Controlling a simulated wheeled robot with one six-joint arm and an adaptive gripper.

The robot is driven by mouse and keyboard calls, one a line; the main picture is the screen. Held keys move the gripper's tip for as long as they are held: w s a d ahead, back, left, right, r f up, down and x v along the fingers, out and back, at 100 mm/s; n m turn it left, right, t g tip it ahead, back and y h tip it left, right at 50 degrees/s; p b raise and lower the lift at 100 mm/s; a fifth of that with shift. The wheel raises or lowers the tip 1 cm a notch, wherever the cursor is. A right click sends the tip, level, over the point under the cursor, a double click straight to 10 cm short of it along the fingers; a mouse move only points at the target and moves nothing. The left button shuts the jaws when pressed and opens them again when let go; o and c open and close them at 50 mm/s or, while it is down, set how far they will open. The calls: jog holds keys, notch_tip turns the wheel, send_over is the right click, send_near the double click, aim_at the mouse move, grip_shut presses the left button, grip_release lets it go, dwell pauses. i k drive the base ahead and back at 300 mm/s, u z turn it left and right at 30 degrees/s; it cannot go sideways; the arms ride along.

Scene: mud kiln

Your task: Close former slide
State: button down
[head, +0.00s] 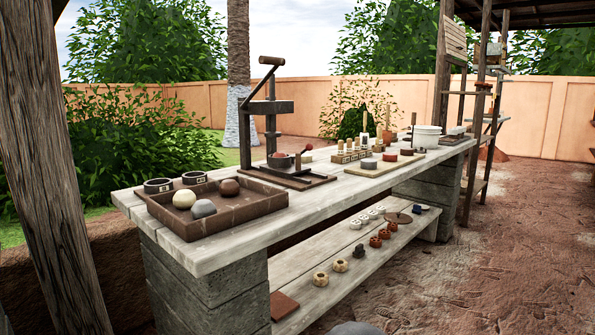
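A dark metal lever press (273,118), which looks like the former, stands on the wooden workbench (330,185) in the head view. It has an upright post, a raised lever with a wooden handle (272,60) and a vertical ram. At its base is a round cup-like part (281,161) below the ram, with a small reddish knob (307,149) to its right. I cannot tell which part is the slide or how far it is open. My gripper is not in view.
Tool racks, round pieces and a white basin (427,136) stand farther along. A lower shelf (300,262) holds small moulded pieces. Bare dirt ground (480,250) lies open to the right.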

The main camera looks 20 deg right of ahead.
aim_at(284, 165)
jog(key=k, duration=0.15)
jog(key=z, duration=1.4)
jog(key=i, duration=0.95)
jog(key=u, duration=1.3)
